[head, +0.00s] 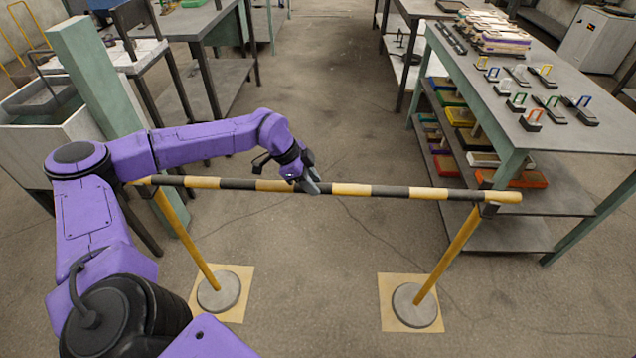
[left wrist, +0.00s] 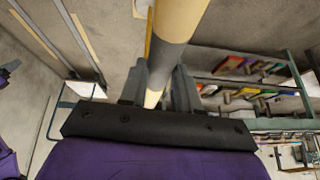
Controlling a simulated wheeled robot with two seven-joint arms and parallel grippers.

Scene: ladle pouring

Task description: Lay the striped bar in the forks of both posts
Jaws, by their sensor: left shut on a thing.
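The striped bar (head: 355,189), yellow and black, spans level across the head view, its ends just past the two yellow posts. My left gripper (head: 309,184) is shut on it near its middle. In the left wrist view the bar (left wrist: 178,40) runs between my two fingers (left wrist: 158,92). The left post (head: 185,232) and right post (head: 450,252) stand upright. The bar lines up with the dark fork (head: 488,209) on the right post and the left post's top. I cannot tell whether it rests in either fork. My right gripper is out of view.
The posts have round grey bases (head: 217,293) on tan floor squares (head: 390,312). A workbench (head: 560,130) with padlock-like items stands close at the right. A green column (head: 105,95) and a bin (head: 45,100) stand at the left. Floor between the posts is clear.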

